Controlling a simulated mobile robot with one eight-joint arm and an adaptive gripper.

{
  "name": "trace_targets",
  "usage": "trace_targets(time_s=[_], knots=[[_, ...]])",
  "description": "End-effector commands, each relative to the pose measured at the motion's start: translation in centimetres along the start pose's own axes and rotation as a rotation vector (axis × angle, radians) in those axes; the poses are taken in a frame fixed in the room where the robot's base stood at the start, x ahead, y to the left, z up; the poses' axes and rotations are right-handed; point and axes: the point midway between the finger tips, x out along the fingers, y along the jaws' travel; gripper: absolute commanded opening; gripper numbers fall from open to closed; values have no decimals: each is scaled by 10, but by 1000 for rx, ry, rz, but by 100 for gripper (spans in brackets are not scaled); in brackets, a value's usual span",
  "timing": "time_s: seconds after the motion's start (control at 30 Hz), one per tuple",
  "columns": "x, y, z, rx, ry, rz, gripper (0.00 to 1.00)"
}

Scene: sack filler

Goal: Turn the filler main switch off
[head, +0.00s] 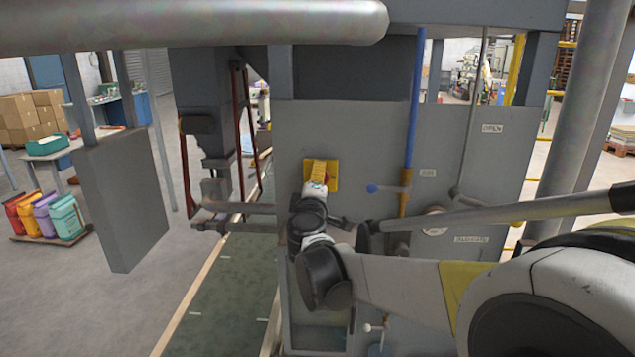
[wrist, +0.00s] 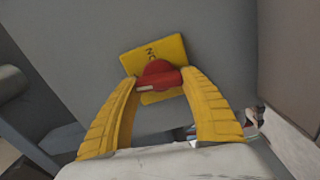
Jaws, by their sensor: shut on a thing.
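The filler main switch is a red rotary knob (wrist: 158,77) on a yellow plate (wrist: 155,53), fixed to a grey panel. In the head view the yellow plate (head: 333,176) shows on the upper left of the grey panel, and my gripper hides the knob there. My gripper (wrist: 158,84) has its two yellow fingers on either side of the red knob, shut on it. In the head view my gripper (head: 318,172) reaches up to the plate. The plate looks tilted in the wrist view. Small dark marks above the knob are too small to read.
The grey panel (head: 390,130) also carries a blue and yellow pipe (head: 413,110), a lever with a blue knob (head: 372,188) and small labels. A grey box (head: 125,200) hangs at the left.

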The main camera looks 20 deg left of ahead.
Motion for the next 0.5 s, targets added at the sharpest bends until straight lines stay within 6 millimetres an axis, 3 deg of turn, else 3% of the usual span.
trace_targets(time_s=[0.5], knots=[[0, -1, 0, -167, 0, 0, 22]])
